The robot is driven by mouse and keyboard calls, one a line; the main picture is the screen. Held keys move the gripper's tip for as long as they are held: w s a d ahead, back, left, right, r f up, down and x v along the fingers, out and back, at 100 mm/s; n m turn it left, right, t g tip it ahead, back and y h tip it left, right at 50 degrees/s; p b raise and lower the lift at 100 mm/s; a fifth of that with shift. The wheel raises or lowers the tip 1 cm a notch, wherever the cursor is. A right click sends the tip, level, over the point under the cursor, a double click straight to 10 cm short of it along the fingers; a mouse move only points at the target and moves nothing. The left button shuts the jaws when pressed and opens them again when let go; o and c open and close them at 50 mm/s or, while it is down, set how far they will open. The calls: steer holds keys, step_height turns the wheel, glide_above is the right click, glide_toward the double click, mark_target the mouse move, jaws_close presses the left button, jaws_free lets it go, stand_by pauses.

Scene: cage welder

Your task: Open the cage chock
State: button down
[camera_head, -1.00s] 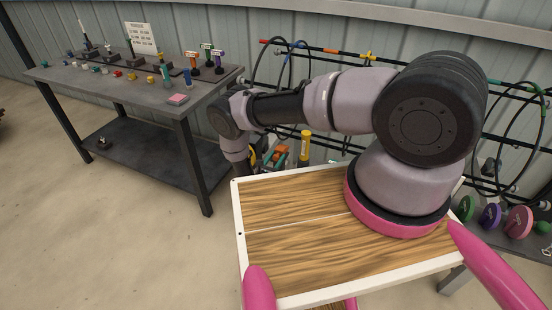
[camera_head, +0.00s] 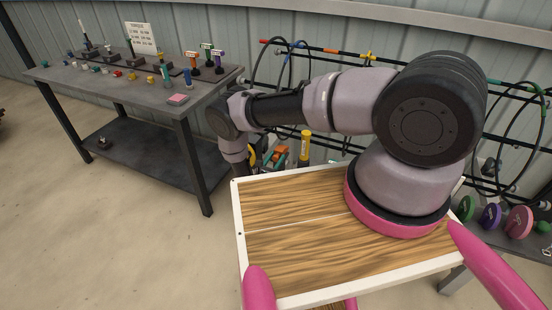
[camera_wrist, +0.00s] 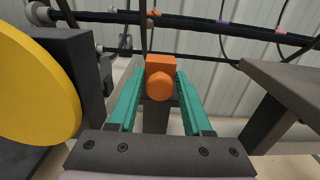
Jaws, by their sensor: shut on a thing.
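In the wrist view, the teal fingers of my gripper (camera_wrist: 160,92) are on either side of an orange block with a rounded front (camera_wrist: 160,80), and are shut on it. The orange block looks like the cage chock's grip. A dark post stands just below it, and what it is fixed to is mostly hidden. In the head view the orange block (camera_head: 281,150) shows small behind the work surface's far edge, beside my teal fingers, partly hidden by my arm.
A large yellow disc (camera_wrist: 35,85) on a dark housing (camera_wrist: 82,62) is close on the left in the wrist view. A dark table edge (camera_wrist: 285,85) is on the right. Black rails with cables (camera_wrist: 210,28) run behind. A workbench with small parts (camera_head: 130,92) stands left.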

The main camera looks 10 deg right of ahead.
steer(key=v, duration=0.3)
steer(key=shift+s, duration=0.1)
steer(key=c, duration=0.5)
jaws_free()
steer(key=shift+a, duration=0.1)
steer(key=v, duration=1)
steer(key=shift+s+a, duration=0.25)
steer(key=shift+s, duration=0.05)
